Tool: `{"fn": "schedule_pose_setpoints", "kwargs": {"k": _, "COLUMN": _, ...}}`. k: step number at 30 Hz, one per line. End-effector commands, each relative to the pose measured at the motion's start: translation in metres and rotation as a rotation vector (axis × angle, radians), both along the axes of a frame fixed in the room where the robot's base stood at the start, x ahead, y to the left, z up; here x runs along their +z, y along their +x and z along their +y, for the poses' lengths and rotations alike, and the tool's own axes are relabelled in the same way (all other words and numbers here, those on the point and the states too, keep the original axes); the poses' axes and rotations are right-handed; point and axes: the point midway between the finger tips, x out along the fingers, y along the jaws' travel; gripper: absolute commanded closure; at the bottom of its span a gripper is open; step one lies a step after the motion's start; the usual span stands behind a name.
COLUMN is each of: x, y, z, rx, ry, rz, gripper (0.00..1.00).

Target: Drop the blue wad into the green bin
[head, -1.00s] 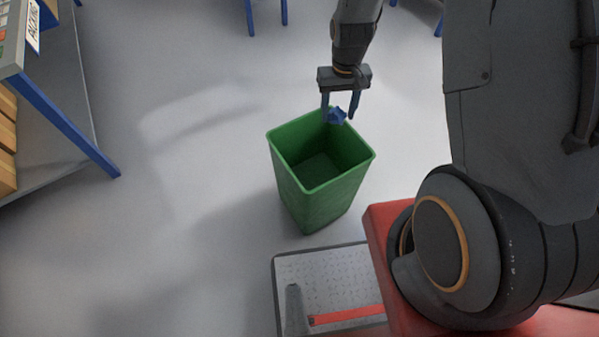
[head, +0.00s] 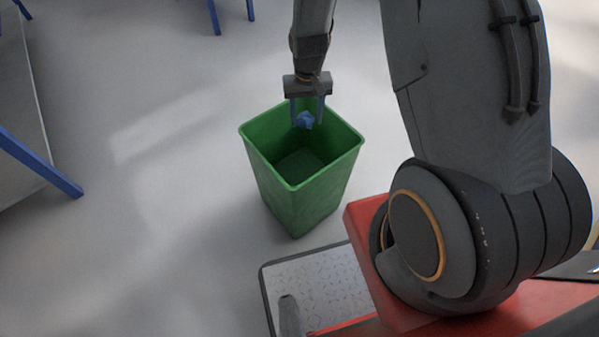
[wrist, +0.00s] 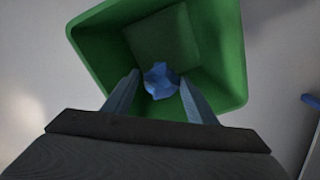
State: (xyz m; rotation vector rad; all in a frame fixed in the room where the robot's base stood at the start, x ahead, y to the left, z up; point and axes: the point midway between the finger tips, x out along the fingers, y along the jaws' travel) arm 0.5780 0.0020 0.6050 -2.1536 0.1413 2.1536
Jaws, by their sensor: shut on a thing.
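The blue wad (head: 305,120) is a small crumpled lump between the fingertips of my gripper (head: 307,114). My gripper is shut on it and points down over the far part of the green bin's opening. The green bin (head: 297,200) stands upright on the floor, open at the top, and its visible inside looks empty. In the wrist view the wad (wrist: 161,82) sits between the two fingers of my gripper (wrist: 160,90), with the bin (wrist: 95,65) around and below it. The exact height of the wad over the rim is hard to tell.
A table with a blue leg (head: 40,163) stands at the left edge. More blue legs (head: 232,12) show at the top. The pale floor around the bin is clear. The near side of the bin is close to my own base.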

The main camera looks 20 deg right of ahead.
Motion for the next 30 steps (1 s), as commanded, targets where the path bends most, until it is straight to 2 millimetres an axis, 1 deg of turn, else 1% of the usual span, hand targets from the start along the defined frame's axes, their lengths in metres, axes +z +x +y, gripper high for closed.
{"fn": "schedule_pose_setpoints", "kwargs": {"k": 9, "x": -0.036, "y": 0.001, "z": 0.000, "rx": 0.000, "ry": 0.000, "rz": 0.000, "gripper": 0.69}}
{"fn": "schedule_pose_setpoints", "kwargs": {"k": 13, "x": -0.048, "y": 0.001, "z": 0.000, "rx": 0.000, "ry": 0.000, "rz": 0.001, "gripper": 0.69}}
{"fn": "schedule_pose_setpoints", "kwargs": {"k": 17, "x": -0.054, "y": 0.000, "z": 0.000, "rx": 0.000, "ry": 0.000, "rz": 0.000, "gripper": 0.69}}
{"fn": "schedule_pose_setpoints", "kwargs": {"k": 24, "x": -0.053, "y": 0.000, "z": 0.000, "rx": 0.000, "ry": 0.000, "rz": 0.000, "gripper": 0.69}}
{"fn": "schedule_pose_setpoints", "kwargs": {"k": 25, "x": -0.053, "y": 0.000, "z": 0.000, "rx": 0.000, "ry": 0.000, "rz": 0.000, "gripper": 0.45}}
{"fn": "schedule_pose_setpoints", "kwargs": {"k": 28, "x": -0.053, "y": 0.000, "z": 0.000, "rx": 0.000, "ry": 0.000, "rz": 0.000, "gripper": 0.28}}
{"fn": "schedule_pose_setpoints", "kwargs": {"k": 30, "x": -0.053, "y": 0.000, "z": 0.000, "rx": 0.000, "ry": 0.000, "rz": 0.000, "gripper": 0.26}}
